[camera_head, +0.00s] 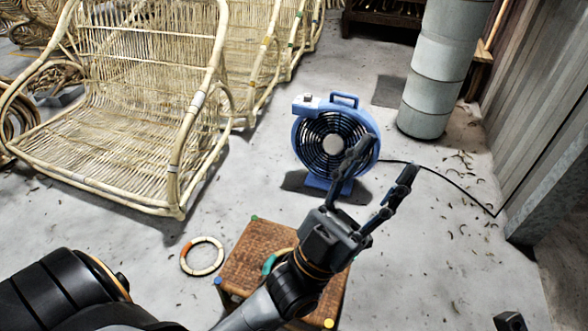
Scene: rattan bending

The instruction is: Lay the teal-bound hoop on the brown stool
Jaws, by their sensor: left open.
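The brown stool (238,272) with a woven top stands at the bottom middle, with coloured caps at its corners. A pale hoop with a teal binding (268,264) shows over the stool top and appears to lie on it; my left wrist hides most of it. My left gripper (384,158) is open and empty, its fingers pointing up and away, beyond the stool and in front of the fan in the picture. A small dark part (510,321) at the bottom right edge may belong to my right gripper; its jaws cannot be made out.
A pale hoop with orange binding (202,256) lies on the floor left of the stool. A blue fan (333,144) with a black cable stands behind. Rattan chair frames (140,60) fill the left; a grey ribbed column (436,70) stands back right. Floor right is mostly clear.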

